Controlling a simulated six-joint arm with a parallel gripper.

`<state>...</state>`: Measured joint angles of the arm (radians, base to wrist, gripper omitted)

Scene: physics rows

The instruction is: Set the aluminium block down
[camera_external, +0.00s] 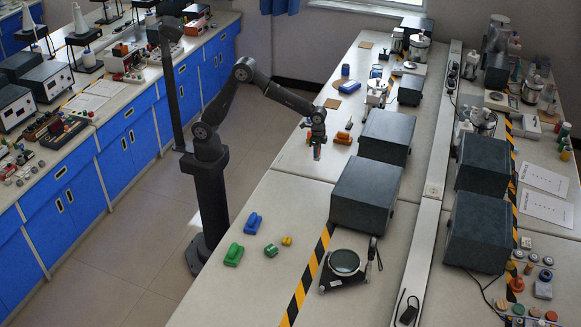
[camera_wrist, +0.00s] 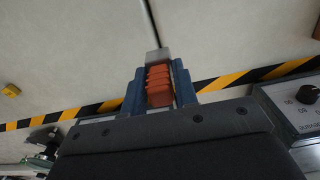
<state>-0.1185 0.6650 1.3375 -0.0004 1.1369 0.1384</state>
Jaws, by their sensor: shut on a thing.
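My gripper (camera_external: 317,140) hangs pointing down over the near left part of the long pale bench, in front of the grey boxes. In the wrist view my gripper (camera_wrist: 158,75) shows blue fingers with orange ribbed pads, shut on a small light grey block (camera_wrist: 157,57), the aluminium block. The block sticks out past the fingertips.
Two dark grey boxes (camera_external: 386,135) (camera_external: 366,192) stand right of my gripper. Orange pieces (camera_external: 343,138) lie just beyond it. Green, blue and yellow pieces (camera_external: 287,241) lie nearer, left of the striped tape (camera_external: 309,281). A round-plated device (camera_external: 344,263) sits right of the tape.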

